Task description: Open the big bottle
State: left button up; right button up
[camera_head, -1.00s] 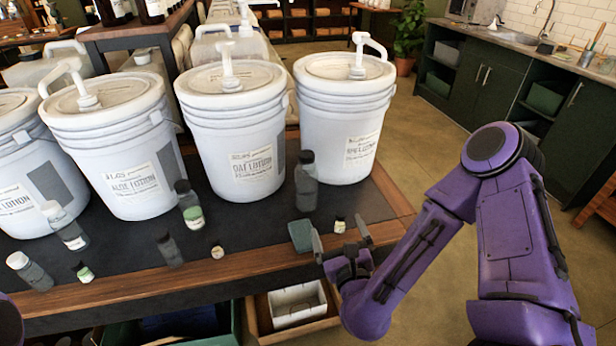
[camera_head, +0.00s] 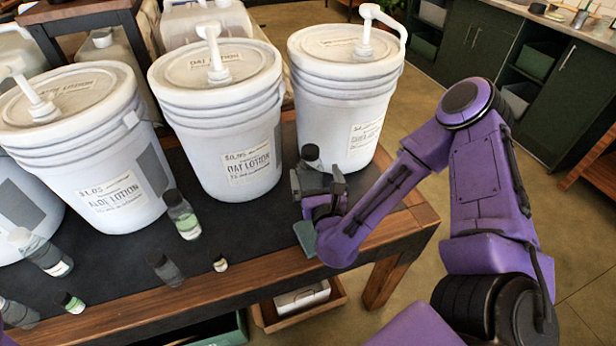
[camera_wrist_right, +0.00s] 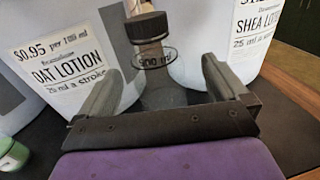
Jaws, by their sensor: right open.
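In the right wrist view the bottle (camera_wrist_right: 153,60) is upright, marked 500 ml. It stands between the two spread fingers of my right gripper (camera_wrist_right: 160,80). The gripper is open, with a visible gap on the bottle's right side; whether the left finger touches it I cannot tell. My left gripper is out of view.
White pump buckets stand close behind, the oat lotion bucket (camera_head: 225,120) and another (camera_head: 345,90). Smaller bottles, such as the green-labelled one (camera_head: 183,215), stand to the left. A teal block (camera_head: 305,238) lies under my right arm near the table's front edge (camera_head: 180,300).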

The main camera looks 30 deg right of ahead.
jog(key=x, duration=0.1)
jog(key=p+x, duration=0.1)
jog(key=x, duration=0.1)
jog(key=p+x, duration=0.1)
jog(key=x, duration=0.1)
jog(key=shift+w+a+f, duration=0.15)
jog(key=shift+w+f, duration=0.15)
jog(key=shift+f, duration=0.1)
jog(key=shift+w+f, duration=0.1)
jog(key=shift+w, duration=0.15)
jog(key=c, duration=1.3)
